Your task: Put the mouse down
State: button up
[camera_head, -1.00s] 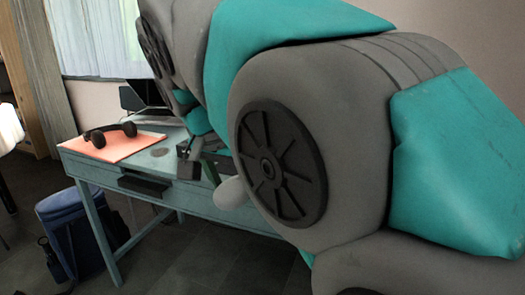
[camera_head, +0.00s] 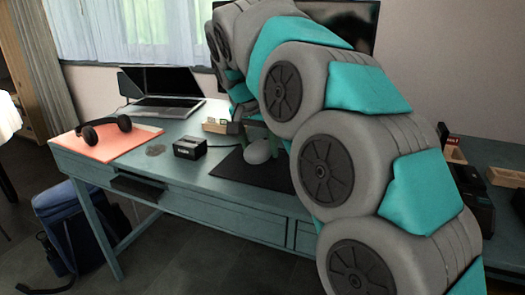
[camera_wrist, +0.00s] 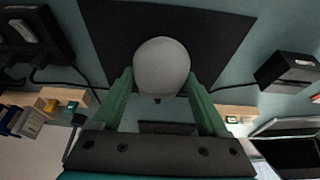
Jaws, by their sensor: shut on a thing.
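The mouse (camera_head: 257,152) is a smooth, light grey rounded thing over the black desk mat (camera_head: 222,165). It also shows in the wrist view (camera_wrist: 161,66), between my green fingers, with the mat behind it. My gripper (camera_wrist: 161,80) is shut on the mouse, one finger on each side. In the head view my gripper (camera_head: 258,138) is partly hidden by my arm. I cannot tell whether the mouse touches the mat or hangs just above it.
A small black box (camera_head: 190,147) stands left of the mat. Headphones (camera_head: 104,129) lie on an orange pad (camera_head: 112,147) at the left, with an open laptop (camera_head: 165,103) behind. My arm covers the mat's right part. Bare blue-green desk (camera_head: 170,178) shows in front.

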aim_at(254, 149)
jog(key=shift+w+d+f, duration=0.1)
jog(key=shift+w+d, duration=0.05)
jog(key=shift+w, duration=0.5)
jog(key=shift+w+d+f, duration=0.1)
jog(key=shift+w, duration=0.5)
jog(key=shift+f+p, duration=0.4)
jog(key=shift+f, duration=1.3)
jog(key=shift+f, duration=0.15)
jog(key=o, duration=1.3)
jog(key=shift+r, duration=0.2)
jog(key=b+v, duration=0.1)
jog(key=v, duration=1.1)
jog(key=shift+s+f, duration=0.1)
